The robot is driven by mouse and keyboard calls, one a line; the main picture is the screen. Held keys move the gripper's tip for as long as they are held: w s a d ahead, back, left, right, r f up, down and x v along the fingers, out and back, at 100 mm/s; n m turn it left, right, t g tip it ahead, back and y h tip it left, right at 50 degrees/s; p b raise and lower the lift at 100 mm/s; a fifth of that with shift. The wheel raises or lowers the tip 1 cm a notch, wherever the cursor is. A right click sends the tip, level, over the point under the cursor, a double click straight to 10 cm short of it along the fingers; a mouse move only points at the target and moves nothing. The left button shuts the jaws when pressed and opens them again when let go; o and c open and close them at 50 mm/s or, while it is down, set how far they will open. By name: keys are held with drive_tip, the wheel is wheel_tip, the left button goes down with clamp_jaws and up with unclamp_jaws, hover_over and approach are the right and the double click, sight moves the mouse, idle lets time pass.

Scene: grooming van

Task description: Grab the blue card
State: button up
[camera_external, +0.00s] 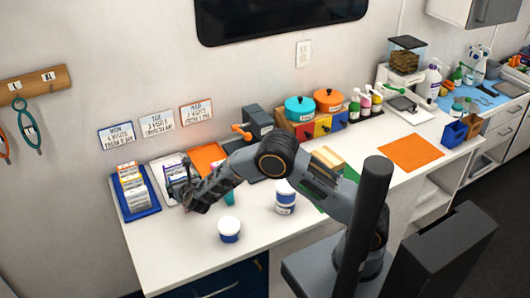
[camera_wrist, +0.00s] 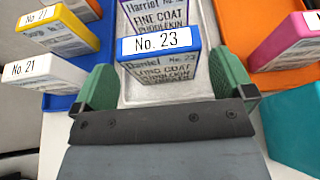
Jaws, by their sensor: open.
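The blue card (camera_wrist: 160,45), with a blue top edge labelled No. 23 and the text "Daniel, Long coat puddlekin", stands in the wrist view at the near end of a white tray (camera_wrist: 208,20). My gripper (camera_wrist: 165,85) is open, with one green finger on each side of the card. I cannot tell whether either finger touches it. In the external view my gripper (camera_external: 183,190) is low over the white tray (camera_external: 160,166) and hides most of the cards there.
A purple card (camera_wrist: 153,14) stands just behind the blue one. A blue tray (camera_external: 133,214) with yellow and white cards is on the left. An orange tray (camera_external: 207,156) with a pink card (camera_wrist: 290,42) is on the right. A teal object (camera_wrist: 295,125) and a white tub (camera_external: 229,229) are nearby.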

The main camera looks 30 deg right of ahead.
drive_tip(key=shift+p+x, duration=0.5)
drive_tip(key=shift+x, duration=1.4)
drive_tip(key=c, duration=0.7)
